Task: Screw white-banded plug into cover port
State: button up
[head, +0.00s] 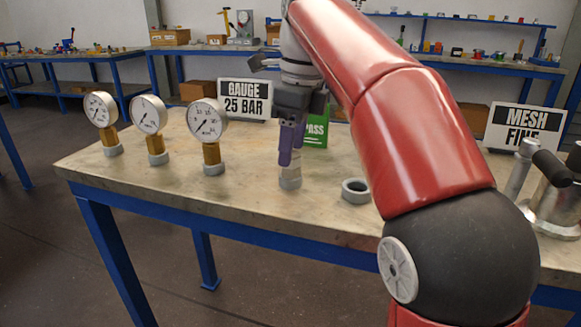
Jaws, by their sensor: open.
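My gripper (290,152) points down over the middle of the table, its purple fingers open. Directly below the fingertips stands a short pale cylindrical piece (290,172) in a grey ring. It may be the plug, but no white band can be made out. The fingertips are at or just above its top; I cannot tell whether they touch it. At the right edge a metal flanged vessel (556,208) with a dark handle is partly cut off by the frame. No cover port can be made out on it, and my arm hides part of the table beside it.
Three pressure gauges (150,116) on brass stems stand in grey rings at the left. An empty grey ring (355,191) lies right of my gripper. Behind are a "GAUGE 25 BAR" sign (245,98), a green sign (315,133) and a "MESH FINE" sign (525,127). The front left tabletop is clear.

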aim_at(290, 168)
jog(key=f, duration=0.3)
jog(key=shift+a+f+b, duration=0.1)
jog(key=shift+a+b, duration=0.1)
jog(key=shift+b, duration=0.15)
jog(key=shift+c, duration=0.3)
jog(key=c, duration=1.1)
